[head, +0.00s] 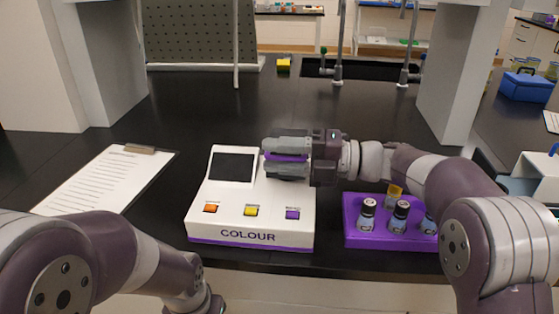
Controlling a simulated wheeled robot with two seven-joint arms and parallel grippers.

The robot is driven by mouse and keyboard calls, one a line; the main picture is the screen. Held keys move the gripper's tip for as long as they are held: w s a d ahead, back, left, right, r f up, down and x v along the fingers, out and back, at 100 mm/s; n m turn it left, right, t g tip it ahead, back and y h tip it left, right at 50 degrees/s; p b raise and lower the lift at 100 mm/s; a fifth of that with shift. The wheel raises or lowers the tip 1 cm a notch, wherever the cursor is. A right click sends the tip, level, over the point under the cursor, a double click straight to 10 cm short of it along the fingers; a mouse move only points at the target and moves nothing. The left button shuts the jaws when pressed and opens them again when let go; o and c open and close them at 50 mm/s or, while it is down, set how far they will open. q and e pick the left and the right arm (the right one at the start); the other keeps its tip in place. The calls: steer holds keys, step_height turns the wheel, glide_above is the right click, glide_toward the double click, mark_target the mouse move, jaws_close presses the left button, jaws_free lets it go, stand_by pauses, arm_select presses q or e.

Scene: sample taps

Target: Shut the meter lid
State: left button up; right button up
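The white colour meter (250,207) stands on the black bench with a dark screen, three coloured buttons and a purple base edge. My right gripper (286,156) reaches in from the right over the meter's back right part, its fingers pointing left. A purple strip (287,156), perhaps part of the meter lid or its well, shows between the two grey fingers. The fingers cover that area, so the lid's position and any grip on it cannot be told. My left arm comes in at the lower left; its gripper is out of view.
A purple rack (358,235) with several capped vials stands right of the meter, below my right arm. A clipboard (103,183) lies to the left. A yellow block (284,65) and a sink (350,74) with taps are at the back. The bench behind the meter is clear.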

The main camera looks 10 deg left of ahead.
step_height(320, 180, up, 3)
steer(key=shift+f, duration=0.2)
steer(key=s+d+r, duration=0.2)
steer(key=d+r, duration=0.1)
steer(key=d, duration=0.2)
steer(key=s+d+r+p, duration=0.1)
steer(key=s+d+r, duration=0.1)
steer(key=d, duration=0.3)
steer(key=shift+s+d+r, duration=0.35)
steer(key=shift+s+r, duration=0.05)
steer(key=shift+r, duration=0.5)
steer(key=shift+r, duration=0.1)
